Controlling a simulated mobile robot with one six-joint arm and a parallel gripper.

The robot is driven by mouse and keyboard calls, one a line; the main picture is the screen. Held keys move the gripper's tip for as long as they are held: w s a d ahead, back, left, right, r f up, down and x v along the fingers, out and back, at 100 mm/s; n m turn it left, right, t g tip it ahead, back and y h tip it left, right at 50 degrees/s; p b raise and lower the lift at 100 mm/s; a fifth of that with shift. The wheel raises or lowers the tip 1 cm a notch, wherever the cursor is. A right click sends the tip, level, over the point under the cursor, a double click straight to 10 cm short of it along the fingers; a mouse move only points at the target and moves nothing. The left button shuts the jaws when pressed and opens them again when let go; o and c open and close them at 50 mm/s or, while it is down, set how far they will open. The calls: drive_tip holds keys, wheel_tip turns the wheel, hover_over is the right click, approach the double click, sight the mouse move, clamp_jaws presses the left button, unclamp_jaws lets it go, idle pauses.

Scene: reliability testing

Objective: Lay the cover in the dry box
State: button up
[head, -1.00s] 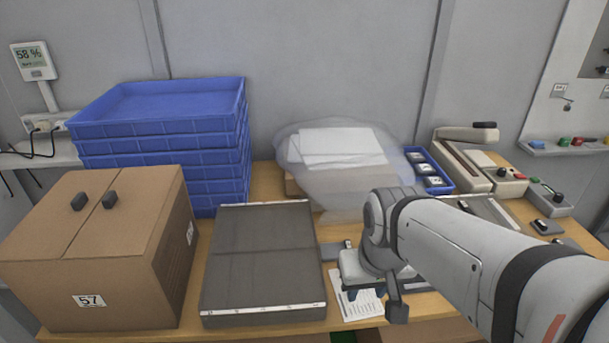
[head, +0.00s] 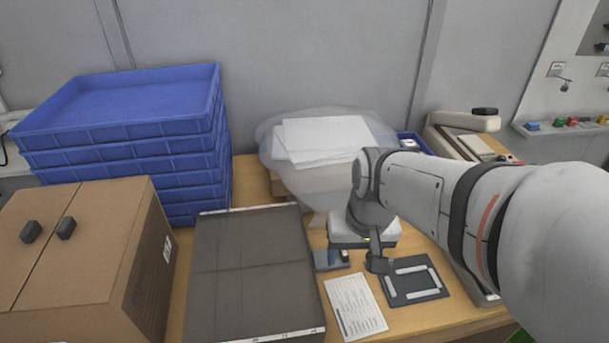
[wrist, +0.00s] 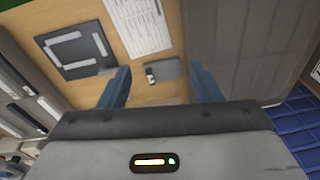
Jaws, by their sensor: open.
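A small grey plate (head: 330,259) lies on the table beside the wide dark grey box; I cannot tell whether it is the cover. In the wrist view the plate (wrist: 168,70) has a small black-and-white piece (wrist: 151,74) at its edge. The flat-topped grey box (head: 255,268) may be the dry box; it also shows in the wrist view (wrist: 235,45). My gripper (wrist: 163,90) is open and empty, its two blue fingers apart above the table, with the plate showing between them. In the head view my wrist mostly hides the fingers.
A closed cardboard box (head: 85,250) and stacked blue trays (head: 125,125) stand left. Behind are white sheets (head: 325,138) on clear plastic. A printed paper (head: 355,306) and a black pad with pale strips (head: 415,281) lie at the front. Bare table shows around them.

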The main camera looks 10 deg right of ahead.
drive_tip(key=o, duration=0.4)
drive_tip(key=w+f+m+g+y+p, duration=0.1)
drive_tip(key=w+m+p, duration=0.1)
drive_tip(key=w+m+y+p, duration=0.1)
drive_tip(key=w+m+p, duration=0.1)
drive_tip(key=w+m, duration=0.1)
drive_tip(key=w+f+m+g+y+p, duration=0.1)
drive_tip(key=w+m+y+p, duration=0.1)
drive_tip(key=shift+w+d+f+m+g+p, duration=0.25)
drive_tip(key=shift+d+f+m+g+p, duration=0.05)
drive_tip(key=shift+f+m, duration=0.1)
drive_tip(key=shift+o, duration=0.2)
drive_tip(key=m+y+p, duration=0.4)
drive_tip(key=m+p, duration=0.2)
drive_tip(key=m, duration=0.3)
approach(318, 259)
drive_tip(key=shift+s+d+r+t, duration=0.15)
drive_tip(key=shift+s+r+t, duration=0.1)
drive_tip(key=shift+s+t, duration=0.2)
drive_tip(key=shift+f, duration=0.65)
drive_tip(key=x, duration=0.5)
drive_tip(key=p+x, duration=0.1)
drive_tip(key=x, duration=0.1)
drive_tip(key=shift+w+a+r, duration=0.1)
drive_tip(key=shift+a+r, duration=0.05)
drive_tip(key=shift+a, duration=0.25)
